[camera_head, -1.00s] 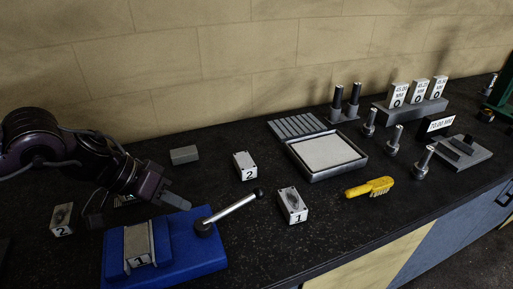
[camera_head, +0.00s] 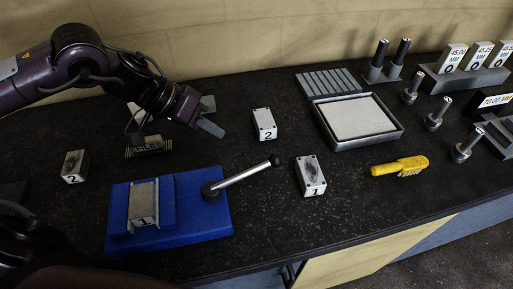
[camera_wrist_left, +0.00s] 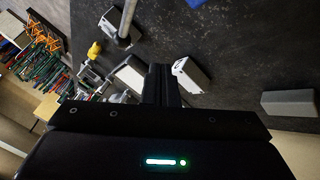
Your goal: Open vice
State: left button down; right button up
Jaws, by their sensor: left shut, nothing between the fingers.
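The blue vice (camera_head: 205,222) stands at the front left of the bench in the head view. A metal block marked 1 (camera_head: 143,200) sits between its jaws. Its handle (camera_head: 243,175) slants up to the right and ends in a black knob. My left gripper (camera_head: 211,128) is shut and empty, behind the vice and apart from it. In the left wrist view the shut fingers (camera_wrist_left: 164,85) point at the bench, beside the white block marked 2. The vice handle (camera_wrist_left: 128,18) also shows there. My right gripper is not in view.
A block marked 2 (camera_head: 264,124) and one marked 1 (camera_head: 310,176) stand right of the vice. Another block marked 2 (camera_head: 75,166) is at left. A yellow brush (camera_head: 400,166) and a tray (camera_head: 394,135) lie farther right. A grey block (camera_wrist_left: 289,103) lies near the gripper.

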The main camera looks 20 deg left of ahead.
aim_at(245, 173)
pick_arm(q)
jog(key=p+x, duration=0.3)
jog(key=x, duration=0.6)
jog(key=shift+d, duration=0.35)
jog(key=shift+s+d+r+p, duration=0.1)
jog(key=shift+d+r+p, duration=0.1)
jog(key=shift+d+p, duration=0.3)
jog(key=shift+s+d+r+p, duration=0.15)
jog(key=shift+d+r+p, duration=0.05)
jog(key=shift+d, duration=0.45)
jog(key=shift+s+d, duration=0.2)
jog(key=shift+d, duration=0.35)
jog(key=shift+a+f, duration=0.1)
